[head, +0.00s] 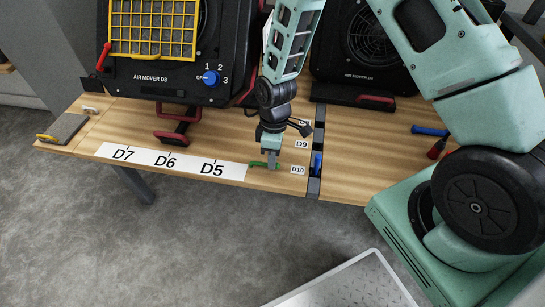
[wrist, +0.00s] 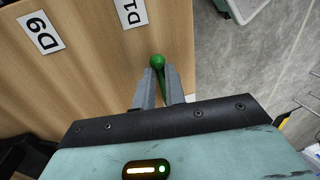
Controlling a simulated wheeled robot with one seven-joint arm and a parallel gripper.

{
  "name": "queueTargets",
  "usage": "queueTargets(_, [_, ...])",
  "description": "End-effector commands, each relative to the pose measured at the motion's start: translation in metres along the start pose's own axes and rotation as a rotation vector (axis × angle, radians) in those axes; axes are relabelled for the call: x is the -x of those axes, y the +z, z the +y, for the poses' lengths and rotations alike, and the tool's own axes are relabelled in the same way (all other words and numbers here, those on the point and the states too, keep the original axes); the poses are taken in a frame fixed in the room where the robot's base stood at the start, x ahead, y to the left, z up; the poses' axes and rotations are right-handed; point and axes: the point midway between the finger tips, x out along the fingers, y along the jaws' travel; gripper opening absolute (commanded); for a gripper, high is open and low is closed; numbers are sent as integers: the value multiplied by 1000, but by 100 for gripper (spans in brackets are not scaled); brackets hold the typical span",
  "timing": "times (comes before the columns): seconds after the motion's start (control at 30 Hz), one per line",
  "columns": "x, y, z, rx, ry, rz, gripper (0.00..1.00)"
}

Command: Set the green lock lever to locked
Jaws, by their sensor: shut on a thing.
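The green lock lever (head: 258,164) lies on the wooden bench near its front edge, just left of the D10 label (head: 297,170). In the wrist view the green lever (wrist: 157,62) shows its round end between and beyond my fingertips. My gripper (head: 272,158) points down at the lever, and its two grey fingers (wrist: 157,78) are shut on it. The fingers hide part of the lever. I cannot tell from these views whether it stands at locked.
The air mover D3 (head: 165,80) with a blue knob stands behind on the bench (head: 215,138). A second air mover (head: 362,75) stands to the right. A blue handle (head: 317,162) sits in the dark strip right of D10. A label strip (head: 165,160) lies left.

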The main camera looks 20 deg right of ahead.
Motion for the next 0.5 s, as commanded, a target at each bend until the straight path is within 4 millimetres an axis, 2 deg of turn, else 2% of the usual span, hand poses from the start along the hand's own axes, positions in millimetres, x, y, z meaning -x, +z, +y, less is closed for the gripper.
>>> queueTargets(0.5, [7,-6,20,334,0,-66,0])
